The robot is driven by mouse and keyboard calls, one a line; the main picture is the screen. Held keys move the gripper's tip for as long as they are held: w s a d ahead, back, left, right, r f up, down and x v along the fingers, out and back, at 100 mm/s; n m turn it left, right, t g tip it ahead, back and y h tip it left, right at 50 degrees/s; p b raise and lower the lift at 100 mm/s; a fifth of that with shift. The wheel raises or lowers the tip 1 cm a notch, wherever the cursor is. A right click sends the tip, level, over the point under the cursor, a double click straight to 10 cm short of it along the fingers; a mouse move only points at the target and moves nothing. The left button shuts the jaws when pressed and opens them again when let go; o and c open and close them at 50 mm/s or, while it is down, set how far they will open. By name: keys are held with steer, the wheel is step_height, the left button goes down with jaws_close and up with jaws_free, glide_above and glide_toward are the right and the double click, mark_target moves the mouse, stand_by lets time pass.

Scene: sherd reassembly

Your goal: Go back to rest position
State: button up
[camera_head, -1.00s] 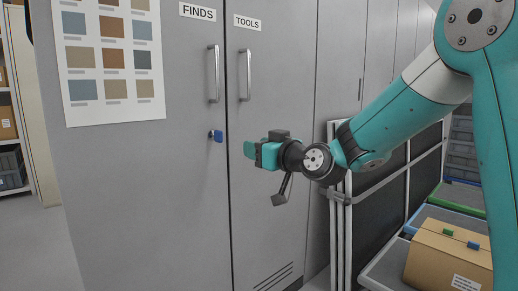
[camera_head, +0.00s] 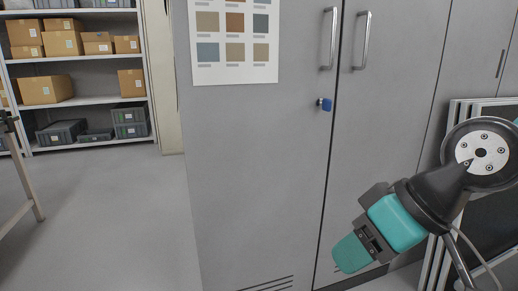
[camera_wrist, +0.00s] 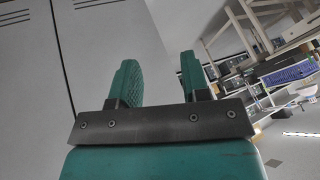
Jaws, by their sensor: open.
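My gripper (camera_head: 352,252) is in the lower right of the head view, in front of the grey cabinet (camera_head: 262,180), pointing down and to the left. In the wrist view its two teal fingers (camera_wrist: 160,82) stand apart with nothing between them. The cabinet doors are shut. A blue key or knob (camera_head: 326,104) sits at the lock below the door handles (camera_head: 334,40), apart from my gripper.
A colour chart (camera_head: 236,40) hangs on the cabinet's left door. Shelves with cardboard boxes (camera_head: 45,88) stand at the far left. Dark framed panels (camera_head: 488,225) lean at the right. The floor (camera_head: 110,220) left of the cabinet is open.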

steer(key=s+d+f+g+h, duration=0.2)
steer(key=s+g, duration=0.1)
steer(key=s, duration=0.5)
step_height(320, 180, up, 33)
steer(key=p, duration=3.2)
steer(key=shift+w+p, duration=0.15)
steer(key=shift+p, duration=0.2)
steer(key=shift+a, duration=0.1)
